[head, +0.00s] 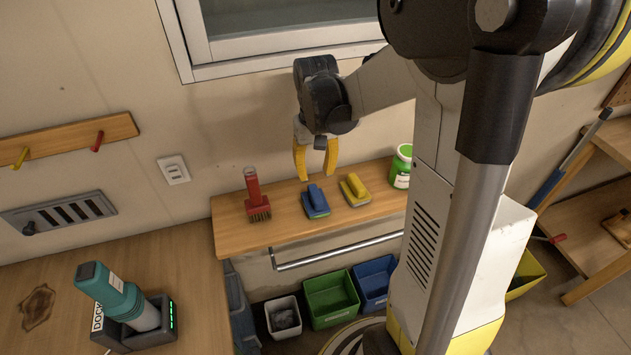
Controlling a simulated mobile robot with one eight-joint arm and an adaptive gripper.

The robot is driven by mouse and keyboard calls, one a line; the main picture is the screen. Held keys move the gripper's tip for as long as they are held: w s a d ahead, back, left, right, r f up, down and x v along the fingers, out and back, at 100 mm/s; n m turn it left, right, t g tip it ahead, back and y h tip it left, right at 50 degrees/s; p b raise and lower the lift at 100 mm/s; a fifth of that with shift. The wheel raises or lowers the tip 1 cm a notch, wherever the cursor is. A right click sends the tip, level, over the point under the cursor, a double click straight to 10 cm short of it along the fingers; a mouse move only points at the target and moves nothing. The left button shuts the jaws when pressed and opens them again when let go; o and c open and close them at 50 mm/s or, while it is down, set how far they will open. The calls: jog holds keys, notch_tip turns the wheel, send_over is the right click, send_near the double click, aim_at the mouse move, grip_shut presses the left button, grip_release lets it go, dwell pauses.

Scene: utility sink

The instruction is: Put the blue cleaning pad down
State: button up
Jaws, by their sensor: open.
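The blue cleaning pad (315,202), with a raised blue handle, lies on the wooden wall shelf (283,232). It sits between a red brush (256,196) on its left and a yellow cleaning pad (355,190) on its right. My gripper (316,172), with yellow fingers, points down above the shelf. Its fingers are apart with nothing between them. The blue pad shows just below the fingertips, and a gap seems to separate them, though the exact height is hard to tell.
A green-labelled jar (401,167) stands on the shelf near my arm. A metal rail (340,250) runs below the shelf's front. Green (331,297) and blue (375,283) bins stand underneath. A teal tool in a dock (125,305) stands on the left bench. A window is above.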

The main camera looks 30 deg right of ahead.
jog(key=s+a+r+n+t, duration=0.3)
jog(key=s+a+r+t, duration=0.4)
jog(key=s+a+r, duration=0.3)
jog(key=a+r, duration=0.1)
jog(key=a, duration=0.2)
jog(key=shift+s+a, duration=0.25)
jog(key=shift+s, duration=0.1)
